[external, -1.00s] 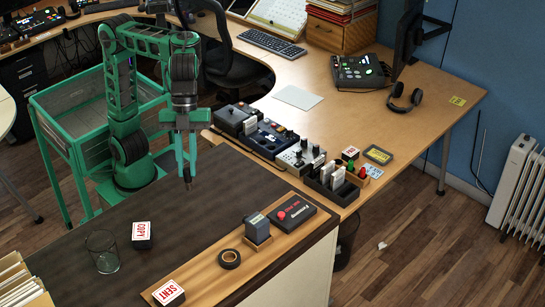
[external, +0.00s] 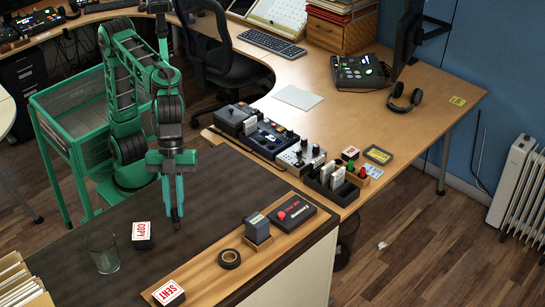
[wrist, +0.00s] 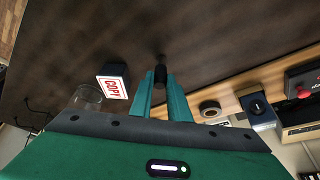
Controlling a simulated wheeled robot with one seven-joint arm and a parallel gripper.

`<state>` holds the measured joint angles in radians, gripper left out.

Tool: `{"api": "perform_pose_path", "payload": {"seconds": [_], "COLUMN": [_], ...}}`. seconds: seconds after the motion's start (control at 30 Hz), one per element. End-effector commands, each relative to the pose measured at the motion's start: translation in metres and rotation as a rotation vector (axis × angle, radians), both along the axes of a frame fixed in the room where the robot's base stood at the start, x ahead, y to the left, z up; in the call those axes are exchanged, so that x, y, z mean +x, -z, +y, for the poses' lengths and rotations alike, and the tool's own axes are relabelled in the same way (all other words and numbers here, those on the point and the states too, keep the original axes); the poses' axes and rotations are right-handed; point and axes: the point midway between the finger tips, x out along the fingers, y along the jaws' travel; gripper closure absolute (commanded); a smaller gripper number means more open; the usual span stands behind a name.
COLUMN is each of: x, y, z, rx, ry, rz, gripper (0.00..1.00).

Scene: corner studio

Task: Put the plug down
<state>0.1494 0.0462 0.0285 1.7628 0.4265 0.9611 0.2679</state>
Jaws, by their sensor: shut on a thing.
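My gripper (external: 174,212) is over the dark brown desk top (external: 215,190), pointing down, to the right of the COPY stamp block. In the wrist view my gripper (wrist: 160,94) is shut on a small black plug (wrist: 160,72), which sticks out past the two green fingertips. In the external view the plug is a tiny dark bit at the fingertips, hard to make out. It is close to the desk top; I cannot tell whether it touches it.
The COPY block (external: 142,235) and a clear glass (external: 103,250) stand left of my gripper. A wooden strip (external: 212,272) along the front bears a tape roll (external: 229,259), a grey stamp (external: 257,227), a black box (external: 292,212) and the SENT block (external: 168,293). Desk around the gripper is bare.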

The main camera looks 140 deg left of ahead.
Motion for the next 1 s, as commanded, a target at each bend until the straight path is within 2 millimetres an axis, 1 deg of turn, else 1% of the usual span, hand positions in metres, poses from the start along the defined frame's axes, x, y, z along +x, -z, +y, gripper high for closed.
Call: {"api": "perform_pose_path", "payload": {"seconds": [0.23,0.27,0.3,0.33,0.63,0.73,0.87,1.0], "x": [0.000,0.000,0.000,0.000,0.000,0.000,-0.004,-0.012], "y": [0.002,0.002,0.002,0.002,0.001,-0.004,-0.019,-0.046], "z": [0.000,0.000,0.000,0.000,0.000,0.001,0.005,0.014], "rx": [0.000,0.000,0.000,0.000,0.000,-0.001,-0.001,-0.001], "ry": [0.000,0.000,0.000,0.000,0.000,0.000,0.000,-0.001], "rz": [0.000,0.000,0.000,0.000,0.000,-0.002,-0.003,-0.005], "gripper": [1.00,0.82,0.72,0.66,0.66,0.66,0.66,0.66]}}
